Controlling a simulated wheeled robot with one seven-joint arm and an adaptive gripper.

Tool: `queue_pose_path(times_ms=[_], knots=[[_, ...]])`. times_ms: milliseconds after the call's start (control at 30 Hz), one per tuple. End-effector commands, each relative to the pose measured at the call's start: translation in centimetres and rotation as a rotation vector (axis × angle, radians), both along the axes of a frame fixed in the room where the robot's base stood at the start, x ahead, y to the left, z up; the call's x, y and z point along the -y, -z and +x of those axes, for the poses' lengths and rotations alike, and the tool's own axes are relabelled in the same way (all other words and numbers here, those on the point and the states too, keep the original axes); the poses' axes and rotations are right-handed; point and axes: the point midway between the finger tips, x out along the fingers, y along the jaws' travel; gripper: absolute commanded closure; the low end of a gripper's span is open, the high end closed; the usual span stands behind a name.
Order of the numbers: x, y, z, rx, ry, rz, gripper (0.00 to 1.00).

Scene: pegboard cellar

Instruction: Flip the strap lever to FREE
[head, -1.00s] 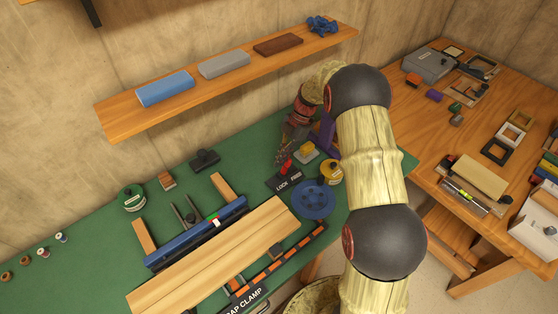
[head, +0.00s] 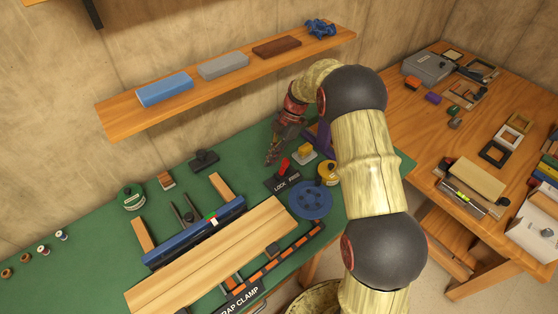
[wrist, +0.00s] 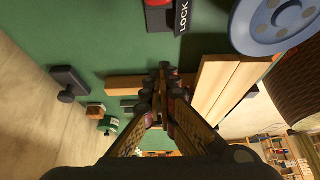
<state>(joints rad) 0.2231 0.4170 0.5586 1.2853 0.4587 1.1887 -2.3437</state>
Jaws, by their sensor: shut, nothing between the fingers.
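The strap lever has a red handle (head: 284,165) on a dark plate marked LOCK and FREE (head: 287,183). In the wrist view only part of its red handle (wrist: 158,3) and the LOCK marking (wrist: 183,17) show at the top edge. I cannot tell clearly which marking the handle leans to. My gripper (head: 271,160) is shut and empty, just left of the lever in the head view, with a small gap seeming to lie between them. In the wrist view its fingertips (wrist: 164,68) meet over the green bench, apart from the lever.
A blue disc (head: 310,200) and a yellow-topped reel (head: 327,171) stand right of the plate. A yellow block on a grey base (head: 305,152) is behind it. Wooden boards (head: 215,255) lie in the strap clamp at the front. A dark knobbed block (head: 204,160) stands left of my gripper.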

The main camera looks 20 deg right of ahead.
Motion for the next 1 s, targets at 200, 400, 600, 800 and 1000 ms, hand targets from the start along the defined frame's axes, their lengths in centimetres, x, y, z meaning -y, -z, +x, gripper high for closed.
queue_pose_path(times_ms=[200, 400, 600, 800, 1000], knots=[[2.4, -3.5, 1.1, 0.002, 0.002, -0.002, 1.00], [4.7, -6.1, 1.8, 0.002, 0.002, -0.001, 1.00], [5.8, -7.3, 2.1, -0.001, 0.000, -0.001, 1.00], [6.0, -7.5, 2.2, -0.001, 0.000, 0.000, 1.00], [6.0, -7.5, 2.2, -0.001, 0.000, 0.000, 1.00]])
